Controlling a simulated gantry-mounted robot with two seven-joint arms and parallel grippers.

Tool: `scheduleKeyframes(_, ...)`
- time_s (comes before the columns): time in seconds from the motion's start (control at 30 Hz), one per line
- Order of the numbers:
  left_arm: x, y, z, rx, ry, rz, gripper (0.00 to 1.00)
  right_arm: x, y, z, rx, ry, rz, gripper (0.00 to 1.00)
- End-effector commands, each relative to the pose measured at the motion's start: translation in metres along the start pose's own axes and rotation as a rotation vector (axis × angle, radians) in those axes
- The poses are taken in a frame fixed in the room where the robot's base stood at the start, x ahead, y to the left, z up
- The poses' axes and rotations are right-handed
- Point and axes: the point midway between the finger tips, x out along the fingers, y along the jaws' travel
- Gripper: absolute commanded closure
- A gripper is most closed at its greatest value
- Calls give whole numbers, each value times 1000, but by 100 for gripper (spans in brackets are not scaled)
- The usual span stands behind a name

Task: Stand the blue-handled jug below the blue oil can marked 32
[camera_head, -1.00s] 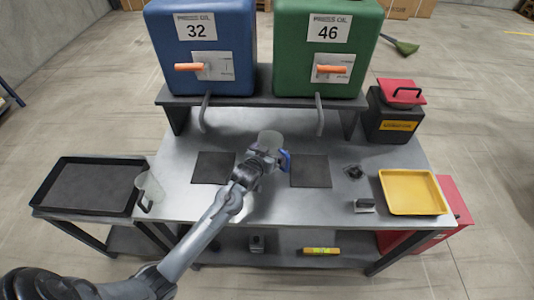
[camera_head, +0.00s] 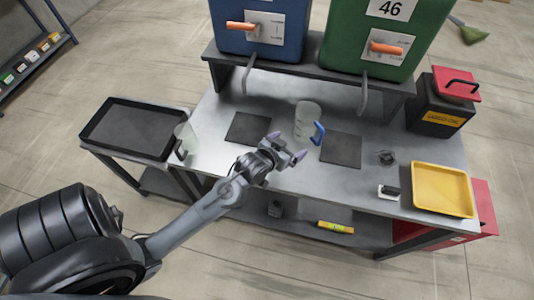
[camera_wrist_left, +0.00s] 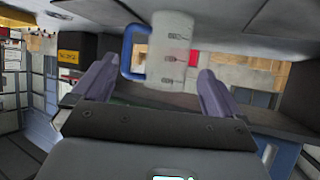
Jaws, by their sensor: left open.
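The clear jug with a blue handle (camera_head: 307,118) stands upright on the metal table, between two dark square pads. The blue oil can (camera_head: 235,42) sits on the raised shelf at the back; its number is out of view now. Its spout (camera_head: 249,75) hangs above and behind the left pad (camera_head: 248,128). My left gripper (camera_head: 287,147) is open and empty, in front of the jug and apart from it. In the left wrist view the jug (camera_wrist_left: 172,55) shows ahead of the open fingers (camera_wrist_left: 156,80), its handle to the left. My right gripper is not in view.
The green oil can (camera_head: 375,35) marked 46 stands right of the blue one, above the right pad (camera_head: 341,149). A second jug (camera_head: 187,138), dark-handled, stands beside the black tray (camera_head: 100,145). A yellow tray (camera_head: 442,190) and a black box (camera_head: 436,110) are at the right.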

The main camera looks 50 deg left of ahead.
Motion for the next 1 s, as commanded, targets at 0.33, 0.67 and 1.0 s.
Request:
scheduleKeyframes(0.33, -132, 60, 131, 232, -570, 187, 0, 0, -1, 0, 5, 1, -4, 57)
scheduleKeyframes(0.67, -181, 65, 158, 313, -734, 232, 0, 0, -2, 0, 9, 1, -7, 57)
scheduleKeyframes(1.0, -180, 65, 158, 311, -732, 231, 0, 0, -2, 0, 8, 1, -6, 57)
